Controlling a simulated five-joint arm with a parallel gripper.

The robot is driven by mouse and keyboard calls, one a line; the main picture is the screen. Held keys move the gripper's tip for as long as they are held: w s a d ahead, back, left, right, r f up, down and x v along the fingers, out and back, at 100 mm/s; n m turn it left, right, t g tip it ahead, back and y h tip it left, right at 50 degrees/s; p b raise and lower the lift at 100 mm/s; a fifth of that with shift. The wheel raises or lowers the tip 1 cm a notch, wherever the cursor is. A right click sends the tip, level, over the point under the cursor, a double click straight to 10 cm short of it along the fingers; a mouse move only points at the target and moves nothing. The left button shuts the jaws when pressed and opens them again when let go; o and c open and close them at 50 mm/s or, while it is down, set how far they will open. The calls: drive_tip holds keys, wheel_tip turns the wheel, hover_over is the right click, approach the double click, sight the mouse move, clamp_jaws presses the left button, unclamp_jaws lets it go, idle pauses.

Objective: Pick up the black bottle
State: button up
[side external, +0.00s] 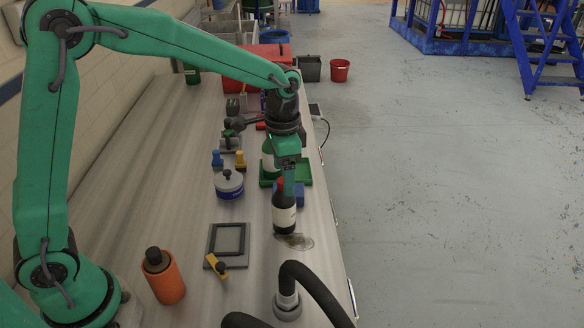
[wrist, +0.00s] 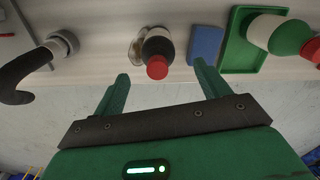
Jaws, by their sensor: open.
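The black bottle (side external: 284,215) stands upright on the bench, with a red cap and a pale label. In the wrist view the black bottle (wrist: 158,42) shows at the top middle, its red cap toward me. My gripper (side external: 289,185) is open, close by the bottle's cap in the side view. In the wrist view the fingertips of my gripper (wrist: 161,72) lie to either side of the cap, with nothing held. The side view does not show clearly whether a finger touches the bottle.
A blue block (wrist: 206,46) lies right of the bottle in the wrist view, beside a green tray (wrist: 236,53) holding a green-and-white bottle (wrist: 263,32). A black hose (side external: 310,277) rises in front.

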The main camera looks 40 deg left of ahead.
sight(284, 205)
drive_tip(key=shift+s+d+f, duration=0.1)
drive_tip(key=shift+d+f, duration=0.05)
drive_tip(key=shift+f, duration=2.35)
drive_tip(key=c, duration=1.6)
